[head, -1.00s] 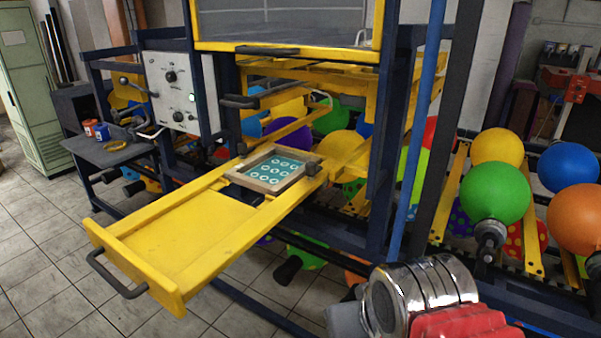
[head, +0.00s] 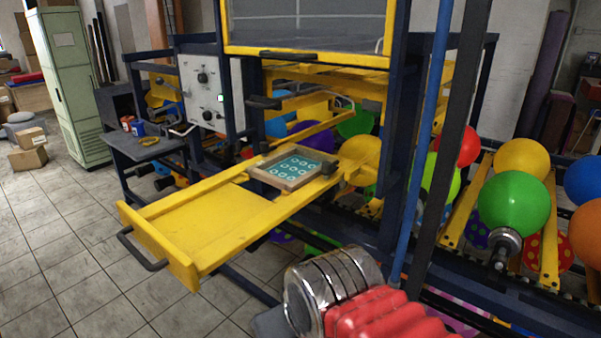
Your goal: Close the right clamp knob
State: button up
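A dark clamp knob (head: 328,168) sits at the right edge of the wooden frame (head: 314,178), which holds a teal plate with pale rings (head: 292,168). Another small dark knob (head: 264,147) shows at the far left of the frame. The frame lies on the yellow sliding tray (head: 195,223), which is pulled out of the machine. Whether the right knob is open or closed is too small to tell. My arm, chrome and red, shows at the bottom centre, apart from the tray. My gripper's fingers are not in view.
A blue upright pole (head: 430,130) and a dark post (head: 445,170) stand right of the tray. Balloons, including a green one (head: 513,204), sit on a rack at right. A control box (head: 205,95) and small side table (head: 140,150) are at left. Tiled floor is clear at front left.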

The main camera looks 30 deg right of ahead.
aim_at(328, 168)
jog(key=u, duration=0.75)
jog(key=k, duration=0.25)
jog(key=z, duration=0.45)
jog(key=i, duration=0.7)
jog(key=z, duration=0.15)
